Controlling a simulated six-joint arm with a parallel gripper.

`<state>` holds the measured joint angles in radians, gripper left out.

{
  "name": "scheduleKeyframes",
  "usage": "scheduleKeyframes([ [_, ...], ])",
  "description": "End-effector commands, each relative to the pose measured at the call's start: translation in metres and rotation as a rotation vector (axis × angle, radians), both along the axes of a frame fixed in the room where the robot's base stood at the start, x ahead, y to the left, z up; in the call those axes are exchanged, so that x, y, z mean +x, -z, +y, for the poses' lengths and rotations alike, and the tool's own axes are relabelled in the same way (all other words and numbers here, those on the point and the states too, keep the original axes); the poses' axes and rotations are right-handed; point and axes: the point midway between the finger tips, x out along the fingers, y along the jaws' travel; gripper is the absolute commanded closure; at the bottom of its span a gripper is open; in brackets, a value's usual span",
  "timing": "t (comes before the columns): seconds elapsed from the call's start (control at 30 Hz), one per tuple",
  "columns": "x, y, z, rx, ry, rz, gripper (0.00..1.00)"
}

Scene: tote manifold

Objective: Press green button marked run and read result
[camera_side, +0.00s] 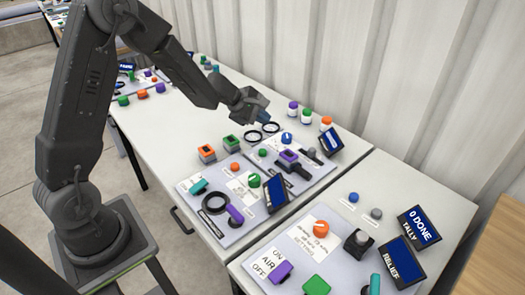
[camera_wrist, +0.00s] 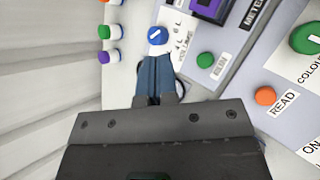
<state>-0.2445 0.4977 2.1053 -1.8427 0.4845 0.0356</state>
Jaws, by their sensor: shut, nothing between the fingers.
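A small green button (camera_wrist: 205,59) sits on a pale board in the wrist view, with a small label beside it that may read RUN. It also shows in the side view (camera_side: 262,153). My gripper (camera_side: 265,119) is shut and empty, with its blue fingers pointing down above the far edge of the board. In the wrist view its fingertips (camera_wrist: 156,60) are together, left of the green button and just below a blue dial (camera_wrist: 157,36). A dark blue screen (camera_side: 331,141) stands at the board's right; its text is too small to read.
An orange button (camera_wrist: 265,96) marked READ and a green dial (camera_wrist: 306,38) are on the neighbouring board. Black rings (camera_side: 252,139) lie near my fingers. A second screen (camera_side: 275,193) tilts up at the near board. Capped bottles (camera_side: 305,117) stand by the wall.

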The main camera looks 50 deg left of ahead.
Motion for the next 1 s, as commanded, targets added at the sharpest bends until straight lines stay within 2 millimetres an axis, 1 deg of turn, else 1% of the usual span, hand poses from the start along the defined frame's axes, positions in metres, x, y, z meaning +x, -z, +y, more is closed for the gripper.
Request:
scheduleKeyframes([
  [0.07,0.0,0.003,0.002,-0.005,-0.013,0.005,1.0],
  [0.37,0.0,0.003,0.002,-0.005,-0.013,0.005,1.0],
  [0.53,0.0,0.01,0.002,-0.007,-0.012,0.006,1.0],
  [0.67,0.0,0.025,0.002,-0.007,-0.011,0.008,1.0],
  [0.8,0.0,0.046,0.001,-0.008,-0.011,0.01,1.0],
  [1.0,0.0,0.071,0.001,-0.006,-0.01,0.007,1.0],
])
